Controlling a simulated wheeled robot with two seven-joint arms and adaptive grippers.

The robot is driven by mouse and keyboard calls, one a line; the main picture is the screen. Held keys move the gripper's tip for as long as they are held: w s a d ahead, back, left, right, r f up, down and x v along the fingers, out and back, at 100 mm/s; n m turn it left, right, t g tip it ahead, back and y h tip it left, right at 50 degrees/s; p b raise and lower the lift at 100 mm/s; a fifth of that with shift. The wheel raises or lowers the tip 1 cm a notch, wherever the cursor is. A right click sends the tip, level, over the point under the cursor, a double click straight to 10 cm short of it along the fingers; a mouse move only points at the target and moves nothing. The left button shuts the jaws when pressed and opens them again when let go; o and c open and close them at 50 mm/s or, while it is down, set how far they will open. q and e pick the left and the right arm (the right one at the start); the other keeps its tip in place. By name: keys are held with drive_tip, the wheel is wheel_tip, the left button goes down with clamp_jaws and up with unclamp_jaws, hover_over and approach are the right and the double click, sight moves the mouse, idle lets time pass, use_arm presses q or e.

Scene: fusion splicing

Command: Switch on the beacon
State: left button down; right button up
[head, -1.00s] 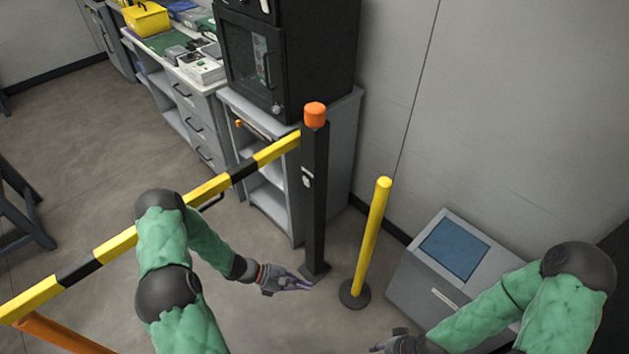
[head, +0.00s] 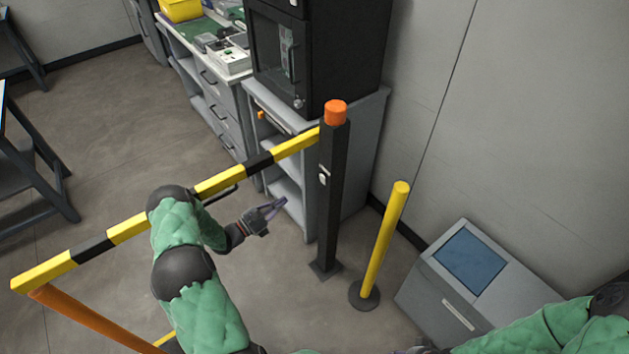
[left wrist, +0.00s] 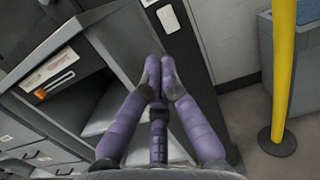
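The beacon (head: 335,112) is an orange cap on top of a black square post (head: 331,215). It is not lit in a way I can see. A small pale switch (head: 323,178) sits on the post's side below the cap; it also shows in the left wrist view (left wrist: 168,18). My left gripper (head: 282,202) is in front of the cabinet, left of the post and a little below the switch's height in the picture. Its purple fingers (left wrist: 156,75) converge at their tips and hold nothing. Only a dark sliver of my right gripper (head: 418,349) shows at the bottom edge.
A yellow bollard (head: 386,240) stands right of the post. A grey box with a blue panel (head: 470,262) is farther right. A grey cabinet (head: 370,130) stands behind the post.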

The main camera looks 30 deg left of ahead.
sight(321, 173)
use_arm(q)
drive_tip(key=b+x, duration=0.4)
drive_tip(key=x, duration=1)
drive_tip(key=p, duration=0.1)
drive_tip(key=r+g+p, duration=0.1)
drive_tip(key=p, duration=0.1)
drive_tip(key=shift+w+d+r+g+y, duration=0.2)
drive_tip(key=shift+w+g+y, duration=0.1)
drive_tip(key=shift+w, duration=0.1)
drive_tip(key=shift+f+b, duration=0.3)
drive_tip(key=shift+s, duration=0.1)
